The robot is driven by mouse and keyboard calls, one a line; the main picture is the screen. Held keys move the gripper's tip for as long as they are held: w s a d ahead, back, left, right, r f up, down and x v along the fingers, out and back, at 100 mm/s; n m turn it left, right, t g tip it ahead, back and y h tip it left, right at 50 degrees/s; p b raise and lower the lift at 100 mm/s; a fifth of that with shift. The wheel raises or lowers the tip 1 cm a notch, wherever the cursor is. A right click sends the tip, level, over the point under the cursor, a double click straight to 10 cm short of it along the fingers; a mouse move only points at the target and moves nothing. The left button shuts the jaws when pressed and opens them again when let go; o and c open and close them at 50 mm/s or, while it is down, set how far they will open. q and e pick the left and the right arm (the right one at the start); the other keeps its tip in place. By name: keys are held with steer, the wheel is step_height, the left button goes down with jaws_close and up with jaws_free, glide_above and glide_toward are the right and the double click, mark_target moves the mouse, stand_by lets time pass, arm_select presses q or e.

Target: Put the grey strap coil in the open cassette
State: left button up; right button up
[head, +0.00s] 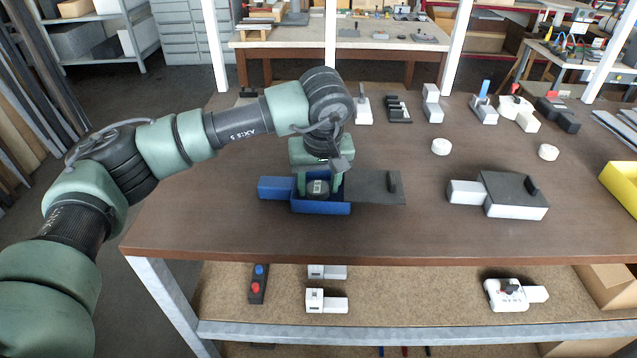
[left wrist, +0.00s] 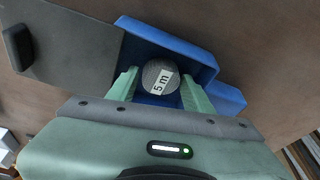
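The open blue cassette (head: 322,208) stands on the brown table with its dark grey lid (head: 372,187) off to the right side. The grey strap coil (head: 318,188), labelled "5 m", is inside the cassette's box; it also shows in the left wrist view (left wrist: 160,78). My left gripper (head: 318,184) reaches down into the cassette, one green finger on each side of the coil. In the left wrist view its fingers (left wrist: 160,84) stand slightly apart from the coil. My right gripper is not in view.
A white cassette (head: 515,210) with a dark lid over it stands to the right. Two white coils (head: 441,147) (head: 547,152) lie farther back. Several small devices line the back edge. A yellow bin (head: 622,190) is at the right edge. The table's front left is clear.

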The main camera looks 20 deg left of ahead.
arm_select(q)
steer(key=shift+r, duration=0.3)
steer(key=b+v, duration=0.2)
steer(key=v, duration=0.9)
steer(key=shift+s+r, duration=0.2)
steer(key=shift+r, duration=0.15)
